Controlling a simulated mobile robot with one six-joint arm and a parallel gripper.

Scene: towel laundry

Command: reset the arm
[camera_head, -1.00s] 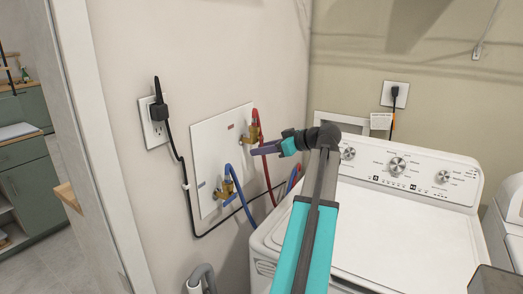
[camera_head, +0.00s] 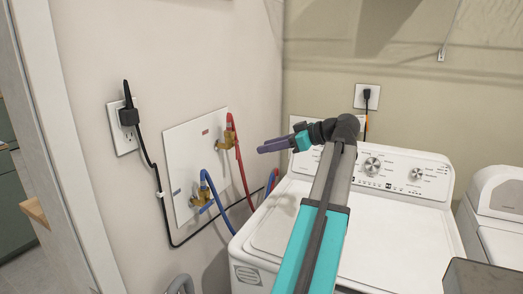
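My gripper (camera_head: 272,146) is at the end of my teal and grey arm, pointing left in the head view. Its dark purple fingers are seen from the side, and I cannot tell whether they are open or shut. No towel shows in the view, and nothing can be seen hanging from the fingers. The gripper is in front of the wall, to the right of the valve plate and level with the washer's control panel. My arm hides part of the white washer (camera_head: 393,232).
The washer's control panel (camera_head: 400,172) is at the back. A white valve plate (camera_head: 186,160) carries a red hose (camera_head: 240,165) and a blue hose (camera_head: 213,190). An outlet with a black plug (camera_head: 127,117) is on the left wall. A second white machine (camera_head: 497,205) stands at right.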

